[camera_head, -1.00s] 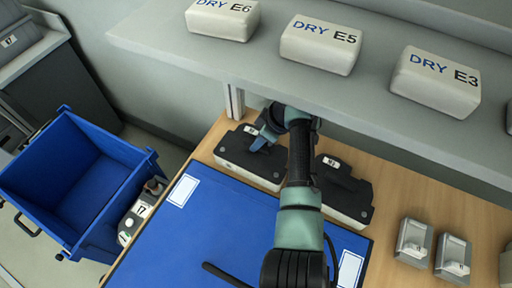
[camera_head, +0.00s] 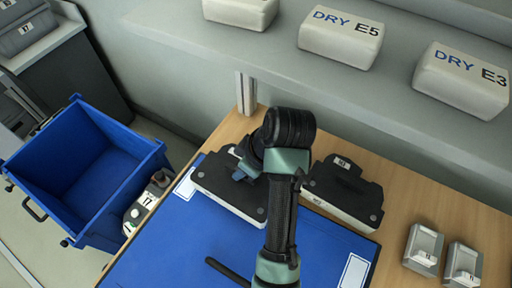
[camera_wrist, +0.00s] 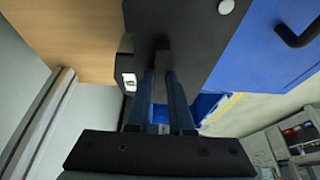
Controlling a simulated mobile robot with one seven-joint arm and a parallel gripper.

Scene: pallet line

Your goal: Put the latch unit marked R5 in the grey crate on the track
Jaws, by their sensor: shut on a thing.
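A black latch unit with a pale base (camera_head: 225,192) is in my gripper (camera_head: 245,174), over the far left part of the blue mat. In the wrist view my jaws (camera_wrist: 162,72) are shut on a raised grip of the black unit (camera_wrist: 193,38). Its small white label shows there, but I cannot read it. I cannot tell how far it is above the mat. A second black unit (camera_head: 345,190) sits to the right on the wooden bench, its label too small to read.
The blue mat (camera_head: 200,250) covers the bench's front left. A blue bin (camera_head: 85,178) stands on the floor at left, beside a small device marked 17 (camera_head: 148,198). Small grey units (camera_head: 423,250) are at right. A grey shelf (camera_head: 290,65) with white DRY packs (camera_head: 340,38) overhangs the back.

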